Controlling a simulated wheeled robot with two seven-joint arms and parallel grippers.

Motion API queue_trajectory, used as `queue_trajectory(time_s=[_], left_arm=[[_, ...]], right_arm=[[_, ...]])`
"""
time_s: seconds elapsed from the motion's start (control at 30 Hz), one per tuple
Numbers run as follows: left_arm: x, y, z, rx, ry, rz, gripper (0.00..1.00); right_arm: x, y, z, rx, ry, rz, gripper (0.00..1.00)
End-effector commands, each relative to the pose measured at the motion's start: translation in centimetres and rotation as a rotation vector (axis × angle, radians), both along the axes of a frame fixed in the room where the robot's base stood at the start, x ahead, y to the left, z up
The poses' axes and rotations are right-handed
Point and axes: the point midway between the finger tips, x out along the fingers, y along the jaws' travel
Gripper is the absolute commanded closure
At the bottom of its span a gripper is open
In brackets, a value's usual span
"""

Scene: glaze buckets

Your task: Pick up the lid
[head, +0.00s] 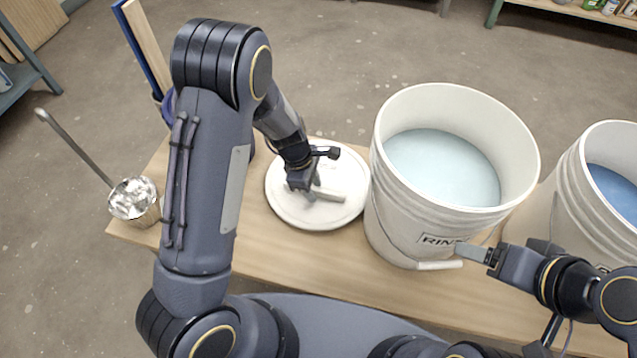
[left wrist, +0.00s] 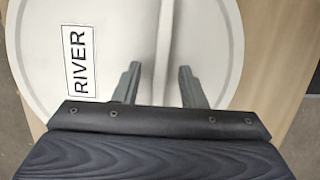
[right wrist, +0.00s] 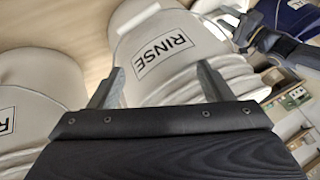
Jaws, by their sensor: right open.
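The lid (head: 285,205) is a white round disc with a raised bar handle (head: 330,195) across its middle. It appears to lie flat on the wooden table. In the left wrist view the lid (left wrist: 55,45) bears the label RIVER, and its handle (left wrist: 164,50) runs up the picture. My left gripper (head: 312,192) is over the lid. Its fingers (left wrist: 160,82) are open, one on each side of the handle, with gaps showing. My right gripper (head: 470,254) is open and empty beside the front of the RINSE bucket; it also shows in the right wrist view (right wrist: 162,82).
The white RINSE bucket (head: 400,215) of pale liquid stands close right of the lid. Another white bucket (head: 575,215) with blue liquid is farther right. The wooden table (head: 345,262) is clear in front of the lid.

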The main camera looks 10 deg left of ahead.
Motion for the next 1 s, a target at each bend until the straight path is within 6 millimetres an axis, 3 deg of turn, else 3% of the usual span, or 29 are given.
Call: queue_trajectory(time_s=[0.37,0.67,1.0], left_arm=[[-0.01,-0.01,-0.29,0.000,0.000,0.000,0.62],[-0.01,0.00,-0.27,0.000,0.000,-0.001,1.00],[0.02,0.00,-0.23,0.000,-0.001,0.000,1.00]], right_arm=[[0.00,-0.01,0.01,0.000,0.000,0.000,0.27],[0.00,0.00,0.01,0.000,0.000,0.000,0.27],[0.00,-0.01,0.01,0.000,0.000,0.000,0.27]])
